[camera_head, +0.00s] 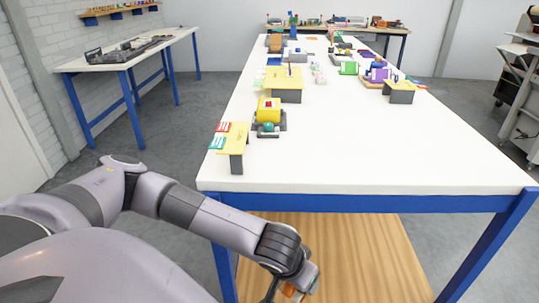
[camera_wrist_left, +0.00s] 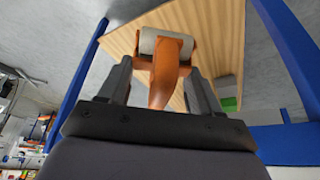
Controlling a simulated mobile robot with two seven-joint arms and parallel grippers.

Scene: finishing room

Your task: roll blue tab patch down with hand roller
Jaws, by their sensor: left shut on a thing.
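The hand roller (camera_wrist_left: 165,78) has an orange handle and frame and a pale grey roller at its far end in the left wrist view. My left gripper (camera_wrist_left: 158,72) is shut on its handle. In the head view this gripper (camera_head: 287,291) is at the bottom edge, low in front of the table's near edge, with only a bit of orange showing. A yellow board (camera_head: 236,141) with red and green-teal patches stands on a dark block at the table's near left corner. I cannot make out which patch is the blue tab one. My right gripper is not in view.
The long white table (camera_head: 370,160) is clear at its near right. A yellow-and-grey device (camera_head: 268,115), a larger yellow board (camera_head: 283,82) and another yellow-topped block (camera_head: 400,90) stand farther back. A wooden lower shelf (camera_head: 350,260) lies below the tabletop.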

